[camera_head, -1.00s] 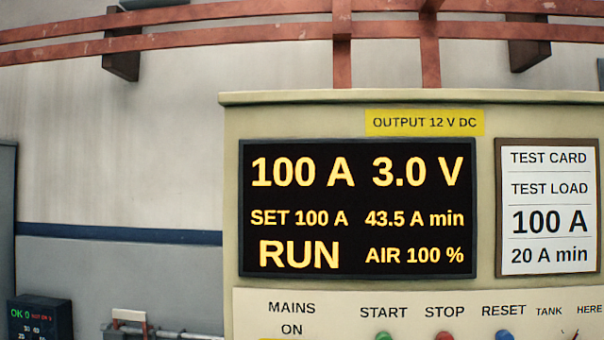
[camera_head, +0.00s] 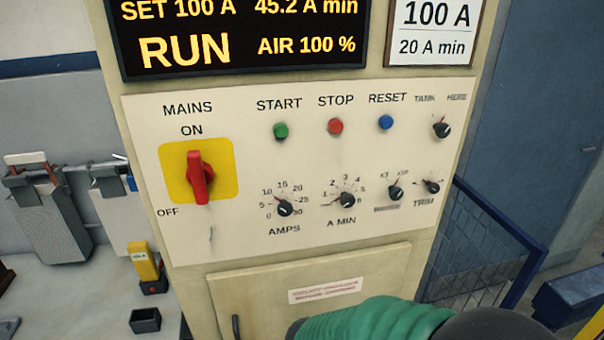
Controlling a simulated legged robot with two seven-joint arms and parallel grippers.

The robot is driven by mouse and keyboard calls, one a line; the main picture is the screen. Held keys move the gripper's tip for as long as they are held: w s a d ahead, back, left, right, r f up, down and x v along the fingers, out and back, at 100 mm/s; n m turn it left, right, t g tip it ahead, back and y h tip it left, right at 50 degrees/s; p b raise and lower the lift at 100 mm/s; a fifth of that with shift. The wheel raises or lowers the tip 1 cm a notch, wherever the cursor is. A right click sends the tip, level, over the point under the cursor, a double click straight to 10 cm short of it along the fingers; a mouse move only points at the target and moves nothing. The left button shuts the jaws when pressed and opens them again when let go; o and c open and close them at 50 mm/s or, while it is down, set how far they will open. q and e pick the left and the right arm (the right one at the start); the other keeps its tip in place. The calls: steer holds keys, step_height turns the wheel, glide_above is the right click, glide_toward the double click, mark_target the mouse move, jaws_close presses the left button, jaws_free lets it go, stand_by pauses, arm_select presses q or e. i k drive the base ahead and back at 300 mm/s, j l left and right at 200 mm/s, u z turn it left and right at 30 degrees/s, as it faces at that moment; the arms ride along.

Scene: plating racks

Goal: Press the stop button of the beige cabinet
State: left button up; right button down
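The beige cabinet (camera_head: 230,245) fills the middle of the head view. Its red stop button (camera_head: 335,126) sits under the label STOP, between the green start button (camera_head: 280,131) and the blue reset button (camera_head: 386,122). The display (camera_head: 240,40) reads RUN, SET 100 A, 45.2 A min and AIR 100 %; its top is cut off. A green ribbed sleeve with a dark end, which seems to be part of my arm, shows at the bottom edge, below the panel. Neither gripper can be seen.
The red mains switch (camera_head: 200,178) on its yellow plate points to ON. Several black knobs line the lower panel. A blue mesh fence (camera_head: 480,250) stands at the right. A yellow device (camera_head: 145,262) and a small black box (camera_head: 145,320) are at the lower left.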

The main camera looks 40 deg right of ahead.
mark_target(335, 126)
steer(key=z, duration=1.25)
steer(key=k+l, duration=0.05)
steer(key=l, duration=0.05)
